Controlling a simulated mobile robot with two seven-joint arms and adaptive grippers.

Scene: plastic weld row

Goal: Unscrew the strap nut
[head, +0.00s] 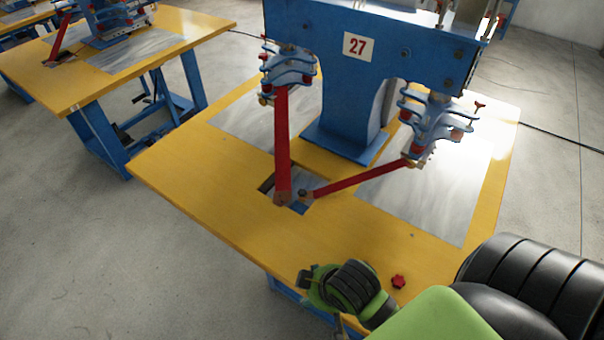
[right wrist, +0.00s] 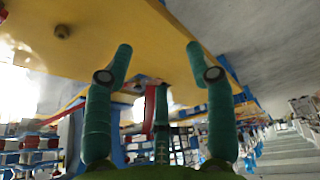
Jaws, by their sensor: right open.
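A small red star-shaped knob (head: 398,282) is on the yellow tabletop (head: 235,215) near its front edge; I cannot tell whether it is the strap nut. Two red straps or bars (head: 282,145) run down from the blue clamp heads to a slot in the table. My right gripper (head: 308,277) is at the front edge, left of the red knob and apart from it, its fingers mostly hidden. In the right wrist view, its teal fingers (right wrist: 159,47) are spread and empty. A dark round fastener (right wrist: 62,31) shows on the yellow surface there. My left gripper is out of view.
A blue press frame marked 27 (head: 355,85) stands on the table, with clamp heads (head: 430,120) at both sides. Grey metal plates (head: 435,195) lie flat on the tabletop. Another yellow worktable (head: 110,55) stands at the back left, with bare floor between.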

